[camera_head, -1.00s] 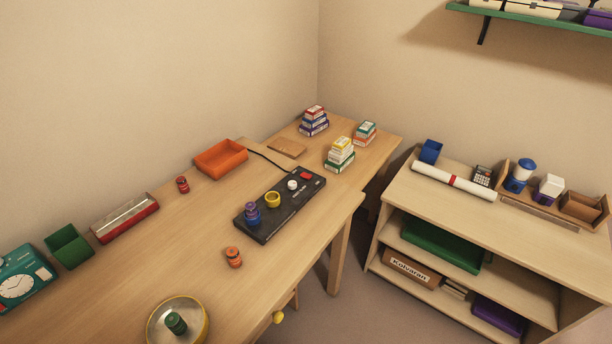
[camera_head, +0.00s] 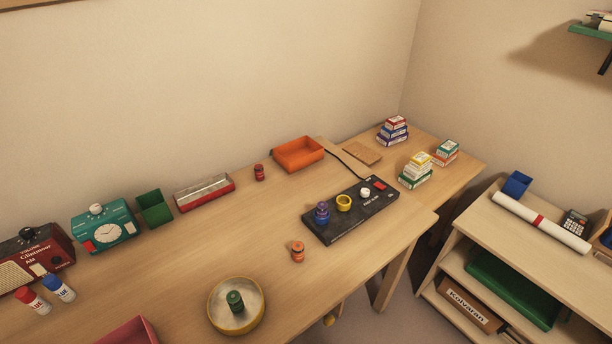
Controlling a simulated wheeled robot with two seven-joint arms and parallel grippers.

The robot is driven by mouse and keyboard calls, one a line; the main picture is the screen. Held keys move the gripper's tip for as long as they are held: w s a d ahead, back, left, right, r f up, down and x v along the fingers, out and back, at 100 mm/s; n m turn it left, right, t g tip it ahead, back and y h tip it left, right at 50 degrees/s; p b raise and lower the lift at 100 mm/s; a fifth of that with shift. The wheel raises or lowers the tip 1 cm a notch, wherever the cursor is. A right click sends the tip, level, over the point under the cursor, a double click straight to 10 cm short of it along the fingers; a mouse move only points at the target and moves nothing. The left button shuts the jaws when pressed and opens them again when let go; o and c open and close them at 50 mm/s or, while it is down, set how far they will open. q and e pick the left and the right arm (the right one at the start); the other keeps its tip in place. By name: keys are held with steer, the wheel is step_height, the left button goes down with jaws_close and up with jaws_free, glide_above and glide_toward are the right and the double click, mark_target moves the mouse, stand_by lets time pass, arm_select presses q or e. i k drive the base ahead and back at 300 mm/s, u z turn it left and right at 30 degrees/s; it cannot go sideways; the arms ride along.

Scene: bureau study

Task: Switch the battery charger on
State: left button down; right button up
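The battery charger appears to be the flat black unit (camera_head: 345,222) on the wooden desk, with a cable running from its far end toward the back. On its top are a purple and blue cylinder (camera_head: 321,212), a yellow ring (camera_head: 344,202), a white knob (camera_head: 364,193) and a red switch (camera_head: 380,186) near the far right end. Whether the switch is on or off is too small to tell. Neither of my grippers is in view.
An orange tray (camera_head: 299,154) stands behind the charger. An orange cylinder (camera_head: 298,252) and a round yellow-rimmed dish (camera_head: 236,306) are in front. Small boxes (camera_head: 415,171) are stacked to the right. A shelf unit (camera_head: 520,240) stands beyond a floor gap.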

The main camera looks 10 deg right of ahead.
mark_target(377, 185)
steer(key=u, duration=0.75)
steer(key=k, duration=1.15)
steer(key=z, duration=1.45)
steer(key=i, duration=0.5)
steer(key=u, duration=0.05)
